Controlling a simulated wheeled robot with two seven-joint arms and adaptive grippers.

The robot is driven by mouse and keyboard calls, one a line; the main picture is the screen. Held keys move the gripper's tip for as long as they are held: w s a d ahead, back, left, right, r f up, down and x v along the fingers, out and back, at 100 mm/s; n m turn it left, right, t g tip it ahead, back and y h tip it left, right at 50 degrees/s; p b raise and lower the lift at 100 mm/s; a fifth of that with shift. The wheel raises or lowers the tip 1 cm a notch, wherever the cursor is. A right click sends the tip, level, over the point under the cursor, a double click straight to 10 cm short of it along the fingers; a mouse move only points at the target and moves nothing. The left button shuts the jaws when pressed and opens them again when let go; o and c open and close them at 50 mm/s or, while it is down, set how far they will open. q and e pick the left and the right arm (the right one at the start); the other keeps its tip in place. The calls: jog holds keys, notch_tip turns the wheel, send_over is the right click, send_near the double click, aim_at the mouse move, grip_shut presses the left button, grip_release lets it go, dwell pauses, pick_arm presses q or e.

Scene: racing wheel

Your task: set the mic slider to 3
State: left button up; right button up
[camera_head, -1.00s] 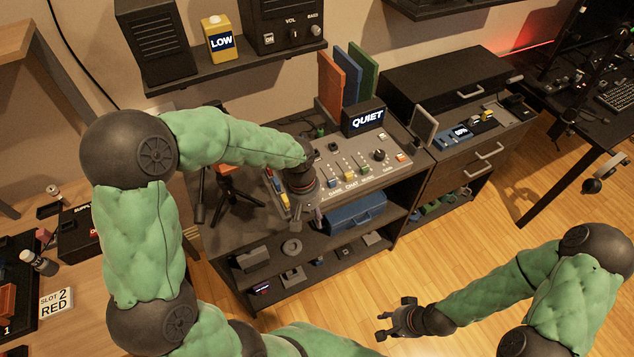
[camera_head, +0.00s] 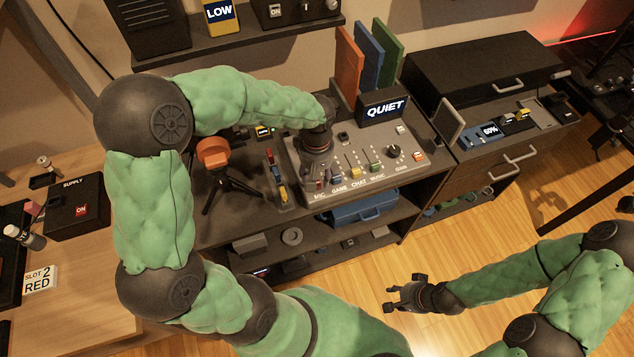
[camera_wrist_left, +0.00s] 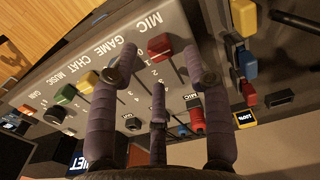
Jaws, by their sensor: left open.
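The sound mixer (camera_head: 403,143) stands on the shelf unit in the head view. Its labelled panel fills the upper left of the left wrist view (camera_wrist_left: 115,28). The red mic slider cap (camera_wrist_left: 160,47) is near the end of its slot beside the MIC label. My left gripper (camera_head: 317,178) is over the mixer's left side. In the left wrist view (camera_wrist_left: 160,64), its open fingers are on either side of the red cap, and contact cannot be told. In the head view the arm hides this cap. My right gripper (camera_head: 405,293) is open and empty over the floor.
A yellow slider cap (camera_head: 355,171), green slider cap (camera_head: 375,167) and gain knob (camera_head: 393,151) sit to the right on the mixer. A QUIET sign (camera_head: 384,107) stands behind it. An orange-topped tripod (camera_head: 213,152) stands to the left.

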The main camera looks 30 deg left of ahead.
pick_arm(q)
jog(key=shift+f+b, duration=0.45)
jog(key=shift+f, duration=1.45)
jog(key=shift+c, duration=0.3)
grip_shut()
